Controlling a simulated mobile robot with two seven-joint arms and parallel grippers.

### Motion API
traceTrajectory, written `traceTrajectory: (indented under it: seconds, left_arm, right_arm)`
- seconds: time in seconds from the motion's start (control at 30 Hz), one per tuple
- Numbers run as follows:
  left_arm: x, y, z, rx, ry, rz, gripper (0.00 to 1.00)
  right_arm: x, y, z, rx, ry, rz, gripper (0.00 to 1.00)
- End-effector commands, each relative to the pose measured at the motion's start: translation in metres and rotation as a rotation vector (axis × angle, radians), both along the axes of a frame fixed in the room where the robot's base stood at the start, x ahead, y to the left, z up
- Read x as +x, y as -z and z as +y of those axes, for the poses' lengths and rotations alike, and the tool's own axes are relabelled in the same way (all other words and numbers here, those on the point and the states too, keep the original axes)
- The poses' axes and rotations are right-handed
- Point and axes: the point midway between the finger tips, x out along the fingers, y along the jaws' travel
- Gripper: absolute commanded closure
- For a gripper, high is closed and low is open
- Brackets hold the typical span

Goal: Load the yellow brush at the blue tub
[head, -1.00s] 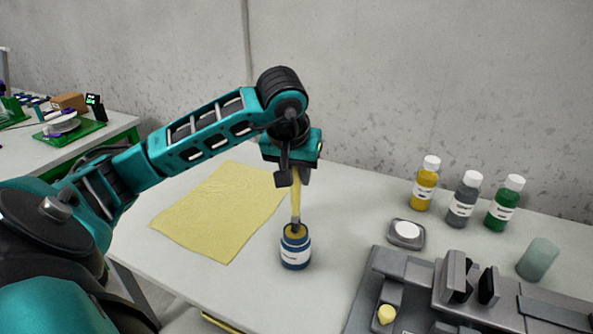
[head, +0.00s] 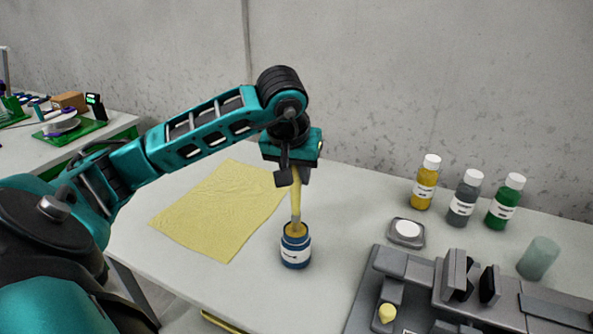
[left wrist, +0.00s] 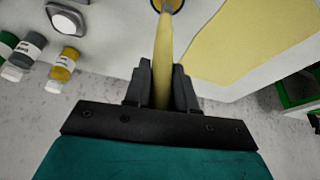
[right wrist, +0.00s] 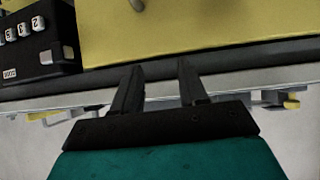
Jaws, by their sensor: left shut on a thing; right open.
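The yellow brush (head: 296,204) is upright, with its lower end inside the mouth of the blue tub (head: 296,256). The tub stands on the white table and has a white label. My left gripper (head: 293,178) is above the tub, shut on the brush handle. In the left wrist view, the brush (left wrist: 163,55) runs from between the fingers (left wrist: 161,85) to the tub (left wrist: 172,5) at the top edge. The bristles are hidden in the tub. My right gripper (right wrist: 158,80) is open and empty in the right wrist view, away from the tub.
A yellow cloth (head: 215,213) lies left of the tub. A grey-white puck (head: 406,232), several bottles (head: 464,200), a translucent cup (head: 538,258) and a grey fixture (head: 420,268) are to the right. The right wrist view shows a yellow surface (right wrist: 200,22) and a black dial box (right wrist: 35,40).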

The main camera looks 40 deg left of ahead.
Motion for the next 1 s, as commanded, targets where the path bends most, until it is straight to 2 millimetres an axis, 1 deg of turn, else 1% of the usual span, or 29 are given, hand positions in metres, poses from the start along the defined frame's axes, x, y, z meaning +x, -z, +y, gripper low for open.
traceTrajectory:
  seconds: [0.3, 0.4, 1.0]
  left_arm:
    - [0.000, 0.002, 0.000, -0.001, 0.001, 0.005, 1.00]
    - [0.000, 0.000, 0.000, -0.001, 0.001, 0.005, 1.00]
    - [0.000, -0.050, 0.000, 0.001, 0.000, 0.000, 1.00]
  right_arm:
    - [0.000, 0.000, 0.000, 0.000, 0.000, 0.000, 0.57]
    - [0.000, -0.002, 0.000, 0.000, 0.000, 0.000, 0.57]
    - [0.000, -0.041, 0.000, 0.000, 0.000, 0.000, 0.57]
